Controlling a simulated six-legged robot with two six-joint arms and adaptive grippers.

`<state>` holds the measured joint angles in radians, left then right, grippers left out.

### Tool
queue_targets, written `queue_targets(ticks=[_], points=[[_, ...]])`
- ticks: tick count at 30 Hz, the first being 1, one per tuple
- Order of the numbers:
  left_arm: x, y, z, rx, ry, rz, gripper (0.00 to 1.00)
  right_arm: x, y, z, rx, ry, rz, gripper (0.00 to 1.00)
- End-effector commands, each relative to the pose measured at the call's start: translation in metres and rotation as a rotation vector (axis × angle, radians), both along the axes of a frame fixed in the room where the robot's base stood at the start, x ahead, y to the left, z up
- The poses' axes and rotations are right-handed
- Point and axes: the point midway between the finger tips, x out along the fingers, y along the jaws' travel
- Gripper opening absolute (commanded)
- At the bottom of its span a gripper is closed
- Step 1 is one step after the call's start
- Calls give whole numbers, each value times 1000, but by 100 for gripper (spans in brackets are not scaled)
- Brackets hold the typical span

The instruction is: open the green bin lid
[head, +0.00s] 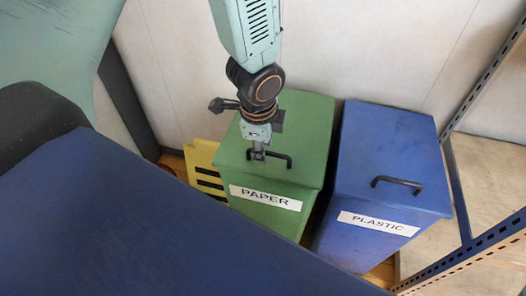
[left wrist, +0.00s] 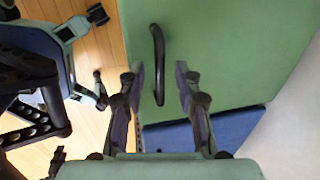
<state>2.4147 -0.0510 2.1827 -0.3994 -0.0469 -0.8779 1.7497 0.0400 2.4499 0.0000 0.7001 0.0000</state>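The green bin (head: 300,130) is labelled PAPER and stands against the wall. Its lid is down and has a black bar handle (head: 284,158) near the front edge. My left gripper (head: 257,153) points down at the left end of this handle in the head view. In the left wrist view, the gripper (left wrist: 160,72) is open, with its two fingers spread on either side of the handle (left wrist: 158,50). The green lid (left wrist: 235,45) fills the upper right there. I cannot tell whether the fingers touch the handle. My right gripper is in neither view.
A blue bin (head: 390,150) labelled PLASTIC stands close to the right of the green bin, lid down. A yellow slotted object (head: 206,168) is at the left of the green bin. A blue metal rack frame (head: 458,190) stands at the right.

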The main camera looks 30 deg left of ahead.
Motion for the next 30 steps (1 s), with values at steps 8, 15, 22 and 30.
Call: queue_targets(ticks=[8, 15, 22, 30], points=[[1, 0, -3, 0, 0, -1, 34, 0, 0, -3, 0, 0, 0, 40], [1, 0, -3, 0, 0, -2, 18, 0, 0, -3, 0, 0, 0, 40], [1, 0, -3, 0, 0, -2, 0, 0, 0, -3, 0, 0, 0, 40], [1, 0, -3, 0, 0, -2, 0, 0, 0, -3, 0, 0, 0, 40]])
